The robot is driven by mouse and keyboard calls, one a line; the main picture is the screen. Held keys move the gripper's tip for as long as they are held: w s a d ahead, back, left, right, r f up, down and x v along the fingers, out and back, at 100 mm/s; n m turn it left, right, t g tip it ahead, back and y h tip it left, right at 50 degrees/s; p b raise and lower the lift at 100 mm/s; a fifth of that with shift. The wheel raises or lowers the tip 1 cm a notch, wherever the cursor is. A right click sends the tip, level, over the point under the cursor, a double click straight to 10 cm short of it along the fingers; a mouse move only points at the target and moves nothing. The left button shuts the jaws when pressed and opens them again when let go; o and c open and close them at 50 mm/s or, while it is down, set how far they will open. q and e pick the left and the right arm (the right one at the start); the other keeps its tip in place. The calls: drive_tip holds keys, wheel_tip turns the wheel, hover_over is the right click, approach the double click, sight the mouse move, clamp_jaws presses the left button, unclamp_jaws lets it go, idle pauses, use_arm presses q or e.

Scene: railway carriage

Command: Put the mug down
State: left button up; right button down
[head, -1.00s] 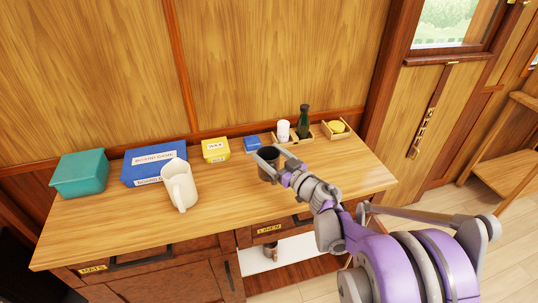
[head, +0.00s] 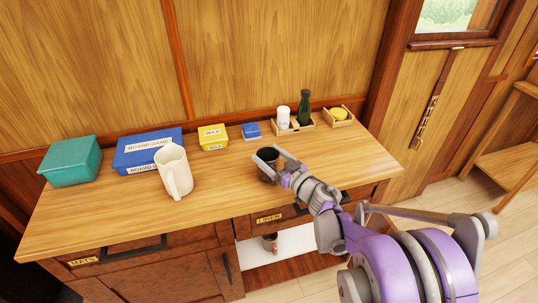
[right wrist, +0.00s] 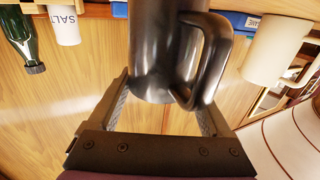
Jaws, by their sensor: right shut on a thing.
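The dark mug (head: 267,168) is upright over the front middle of the wooden counter (head: 222,198). My right gripper (head: 266,157) is shut on it, with one finger on each side. In the right wrist view the dark glossy mug (right wrist: 152,60) sits between the fingers of the gripper (right wrist: 165,112), its handle towards the right of the picture. The gripper hides part of the mug in the head view. I cannot tell whether its base touches the counter. My left gripper is not in view.
A cream jug (head: 173,172) stands to the left. Behind are a teal box (head: 72,162), blue board game box (head: 147,152), yellow wax box (head: 213,138), small blue box (head: 251,130), and wooden trays (head: 310,126) with a bottle and shaker. Counter right of the mug is clear.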

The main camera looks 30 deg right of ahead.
drive_tip(key=shift+f, duration=0.2)
idle(0.4)
unclamp_jaws()
drive_tip(key=s+d, duration=0.1)
drive_tip(key=s, duration=0.9)
drive_tip(key=shift+s+d+b, duration=0.3)
drive_tip(key=shift+s+d, duration=0.05)
clamp_jaws()
idle(1.2)
